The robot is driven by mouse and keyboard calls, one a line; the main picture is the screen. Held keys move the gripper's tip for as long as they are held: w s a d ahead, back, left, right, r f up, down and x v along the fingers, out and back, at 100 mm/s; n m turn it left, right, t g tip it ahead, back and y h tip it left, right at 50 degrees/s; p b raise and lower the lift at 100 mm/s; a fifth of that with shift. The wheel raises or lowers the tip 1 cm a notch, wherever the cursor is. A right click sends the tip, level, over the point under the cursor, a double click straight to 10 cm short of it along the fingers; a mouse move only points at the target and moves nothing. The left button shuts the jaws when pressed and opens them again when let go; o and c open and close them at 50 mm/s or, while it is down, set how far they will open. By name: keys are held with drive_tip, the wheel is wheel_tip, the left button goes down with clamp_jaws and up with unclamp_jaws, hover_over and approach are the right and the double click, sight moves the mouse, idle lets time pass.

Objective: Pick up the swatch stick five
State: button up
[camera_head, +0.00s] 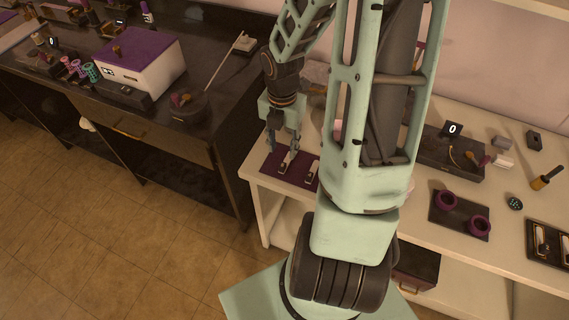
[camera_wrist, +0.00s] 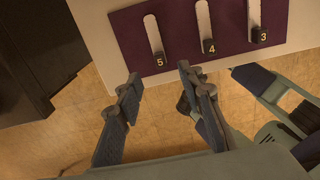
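Swatch stick five (camera_wrist: 152,34) is a pale, narrow stick with a dark end block marked 5. It lies on a purple mat (camera_wrist: 127,30), leftmost of the three sticks in the wrist view. Sticks four (camera_wrist: 204,20) and three (camera_wrist: 254,14) lie to its right. My gripper (camera_wrist: 158,73) is open and empty, its fingertips apart just below the numbered end of stick five in that view. In the head view my gripper (camera_head: 283,149) points down over the purple mat (camera_head: 269,168); the numbers are too small to read there, and my arm hides part of the mat.
The mat lies near the front edge of a pale table (camera_head: 420,208). A dark counter (camera_head: 215,105) stands to the left.

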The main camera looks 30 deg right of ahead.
sight(287, 160)
drive_tip(key=f, duration=0.5)
drive_tip(key=f+b, duration=0.1)
drive_tip(key=f, duration=0.2)
drive_tip(key=shift+w+d+f, duration=0.25)
drive_tip(key=shift+w+d, duration=0.05)
drive_tip(key=shift+d, duration=0.05)
drive_tip(key=shift+c, duration=0.7)
drive_tip(key=c, duration=0.8)
